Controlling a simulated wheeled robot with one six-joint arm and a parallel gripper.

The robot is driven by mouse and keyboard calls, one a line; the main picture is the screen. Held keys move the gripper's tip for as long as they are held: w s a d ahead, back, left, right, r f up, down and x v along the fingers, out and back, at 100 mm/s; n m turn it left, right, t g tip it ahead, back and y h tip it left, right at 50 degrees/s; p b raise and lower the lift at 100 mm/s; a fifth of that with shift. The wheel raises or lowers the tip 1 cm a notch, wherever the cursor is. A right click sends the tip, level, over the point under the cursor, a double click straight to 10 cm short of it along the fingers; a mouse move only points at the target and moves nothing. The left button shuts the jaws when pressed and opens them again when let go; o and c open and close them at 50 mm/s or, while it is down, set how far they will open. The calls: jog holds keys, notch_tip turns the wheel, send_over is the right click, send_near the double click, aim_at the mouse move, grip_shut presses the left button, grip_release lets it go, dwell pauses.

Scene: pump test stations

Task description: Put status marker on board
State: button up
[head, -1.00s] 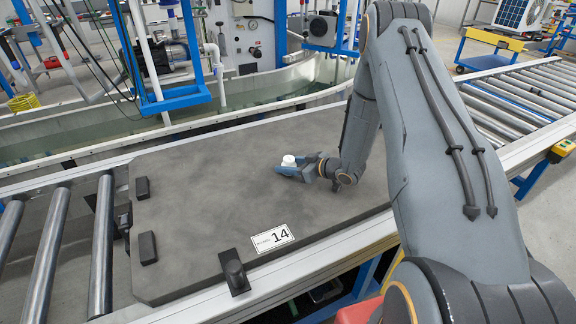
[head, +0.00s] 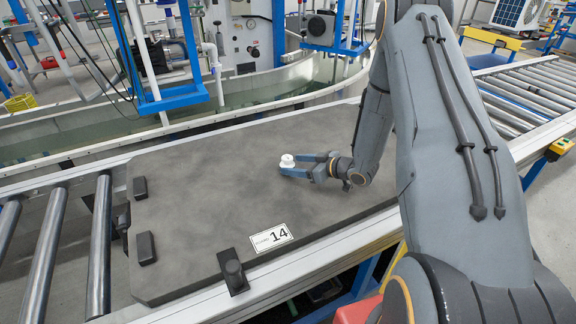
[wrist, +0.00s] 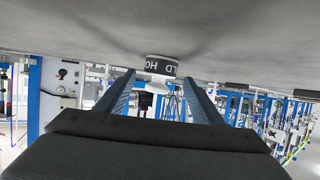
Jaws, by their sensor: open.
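The status marker (head: 287,160) is a small white cylinder standing on the dark grey board (head: 200,210). In the wrist view, where the board's surface is at the top, the marker (wrist: 160,66) has a dark band with white letters, partly readable as "HOLD". It touches the board surface. My gripper (head: 294,165) is low over the board, to the right of the marker, with its blue fingers pointing left towards it. In the wrist view my gripper (wrist: 158,78) is open, with one finger on each side and the marker at the tips between them. No finger visibly touches it.
A "14" label (head: 271,237) lies on the board's front part. Black blocks (head: 146,247) and a black clamp (head: 233,271) sit along its left and front edges. Rollers (head: 99,250) lie to the left and right. A water tank (head: 110,135) is behind.

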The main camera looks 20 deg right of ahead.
jog(key=v, duration=0.7)
jog(key=shift+s+d+r, duration=0.1)
jog(key=shift+d+r, duration=0.05)
jog(key=shift+d+r+h, duration=0.1)
jog(key=shift+r+h, duration=0.15)
jog(key=shift+h, duration=0.15)
jog(key=s+d+r+m+g+h, duration=0.2)
jog(key=s+r+m+g+h, duration=0.2)
jog(key=s+r+h, duration=0.3)
jog(key=s+a+r+m+g, duration=0.1)
jog(key=s+a+r+g, duration=0.1)
jog(key=s, duration=0.5)
jog(key=s+a+r+m+g, duration=0.1)
jog(key=s+a+r+g, duration=0.1)
jog(key=s+a, duration=0.3)
jog(key=s+a+r+m+g, duration=0.1)
jog(key=s+a+r, duration=0.3)
jog(key=s, duration=0.6)
jog(key=shift+m+g+h, duration=0.3)
jog(key=shift+g, duration=0.6)
